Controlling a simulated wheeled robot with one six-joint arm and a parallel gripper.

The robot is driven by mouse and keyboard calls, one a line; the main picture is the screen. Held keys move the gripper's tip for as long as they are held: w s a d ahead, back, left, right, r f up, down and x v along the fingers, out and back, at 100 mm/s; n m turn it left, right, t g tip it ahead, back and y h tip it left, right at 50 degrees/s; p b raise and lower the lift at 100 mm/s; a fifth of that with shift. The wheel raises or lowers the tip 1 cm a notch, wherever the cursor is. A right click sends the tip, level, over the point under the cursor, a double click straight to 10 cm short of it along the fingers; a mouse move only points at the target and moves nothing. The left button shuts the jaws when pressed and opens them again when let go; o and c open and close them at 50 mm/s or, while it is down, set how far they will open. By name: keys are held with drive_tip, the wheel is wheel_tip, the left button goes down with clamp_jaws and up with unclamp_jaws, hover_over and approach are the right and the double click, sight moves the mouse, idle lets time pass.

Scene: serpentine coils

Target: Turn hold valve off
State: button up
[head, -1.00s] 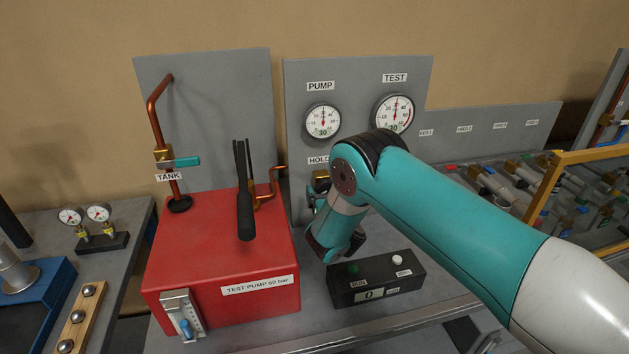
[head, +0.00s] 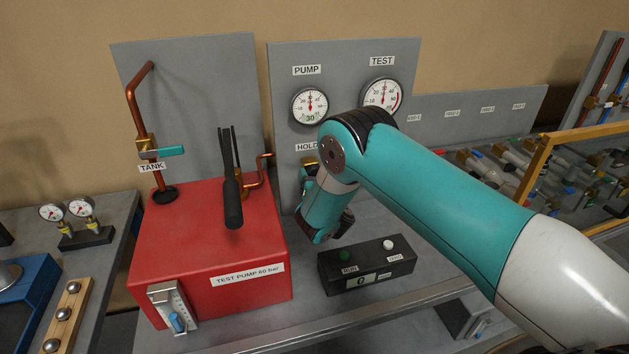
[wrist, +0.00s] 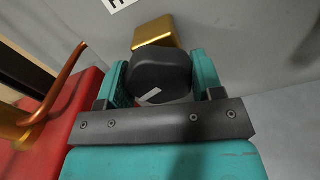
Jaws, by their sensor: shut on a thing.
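The hold valve has a black knob (wrist: 160,72) in front of a brass body (wrist: 157,32) on the grey panel. My gripper (wrist: 159,80) has its two teal fingers on either side of the knob, shut on it. A light mark shows on the knob's lower face. In the head view the HOLD label (head: 306,147) sits above the valve, and only a bit of brass (head: 309,161) shows there. My wrist hides most of the valve, so its handle angle cannot be told in that view.
The red test pump box (head: 210,250) with a black lever (head: 232,195) stands just left of my gripper. A black button box (head: 366,264) is below my wrist. The PUMP gauge (head: 310,106) and TEST gauge (head: 382,95) are above. A yellow-framed rack (head: 540,160) is at right.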

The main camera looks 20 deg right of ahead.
drive_tip(key=o, duration=0.9)
drive_tip(key=shift+s+d+b, duration=0.15)
drive_tip(key=shift+s+b, duration=8.6)
drive_tip(key=shift+b, duration=3.45)
